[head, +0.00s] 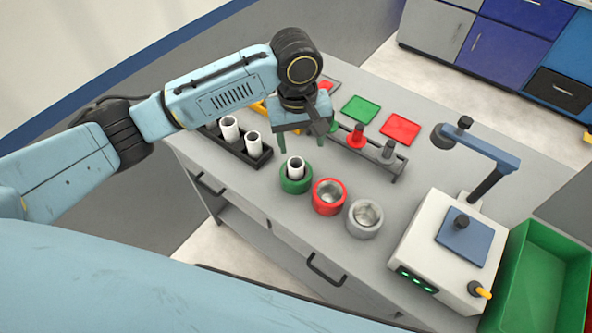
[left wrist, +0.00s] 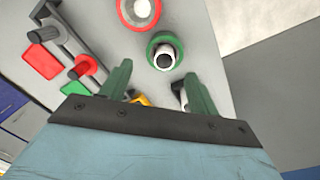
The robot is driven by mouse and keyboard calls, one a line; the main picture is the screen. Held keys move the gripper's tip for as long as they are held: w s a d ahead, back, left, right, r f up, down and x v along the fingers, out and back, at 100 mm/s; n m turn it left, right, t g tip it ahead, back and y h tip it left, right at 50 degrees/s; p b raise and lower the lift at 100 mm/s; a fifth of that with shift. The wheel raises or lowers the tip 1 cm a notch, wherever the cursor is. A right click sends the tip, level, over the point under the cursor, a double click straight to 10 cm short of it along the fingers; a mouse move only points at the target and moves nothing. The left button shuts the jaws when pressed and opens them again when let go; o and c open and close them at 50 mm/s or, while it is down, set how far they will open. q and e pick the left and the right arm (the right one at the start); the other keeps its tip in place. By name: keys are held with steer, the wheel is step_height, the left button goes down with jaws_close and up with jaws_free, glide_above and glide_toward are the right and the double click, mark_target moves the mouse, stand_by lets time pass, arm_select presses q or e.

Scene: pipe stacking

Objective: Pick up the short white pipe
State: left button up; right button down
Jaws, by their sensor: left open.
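One white pipe (head: 296,167) stands upright in a green ring holder (head: 295,185). Two more white pipes, one farther left (head: 229,131) and one nearer (head: 253,145), stand in a black tray (head: 262,160). I cannot tell for sure which is the short one. My left gripper (head: 302,144) is open and empty, its green fingers pointing down above and behind the green holder. In the left wrist view the holder's pipe (left wrist: 165,57) shows just beyond the fingertips (left wrist: 157,76), apart from them. The tray is mostly hidden behind the right finger there. My right gripper is out of view.
A red holder (head: 329,197) and a grey holder (head: 364,218) stand right of the green one. A grey rack holds a red part (head: 356,137) and a grey part (head: 387,153). Green and red plates lie behind. A white machine (head: 440,250) and green bin (head: 540,285) stand at right.

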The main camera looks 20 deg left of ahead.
arm_select(q)
steer(key=w+a+r+n, duration=0.1)
steer(key=w+a+r, duration=0.1)
steer(key=b, duration=0.1)
glide_above(296, 163)
steer(key=shift+n+y, duration=0.3)
steer(key=shift+y, duration=0.1)
steer(key=f, duration=0.8)
steer(key=shift+w+a, duration=0.3)
steer(key=shift+s+d+f+b, duration=0.15)
steer(key=shift+f+b, duration=0.05)
steer(key=shift+f, duration=1.15)
steer(key=shift+s+d+f+b, duration=0.15)
steer(key=shift+f, duration=1.15)
steer(key=shift+c, duration=0.4)
steer(key=c, duration=1)
steer(key=shift+r, duration=0.15)
steer(key=shift+c, duration=0.2)
step_height(296, 163, up, 10)
steer(key=shift+f+p, duration=0.1)
steer(key=shift+p, duration=0.6)
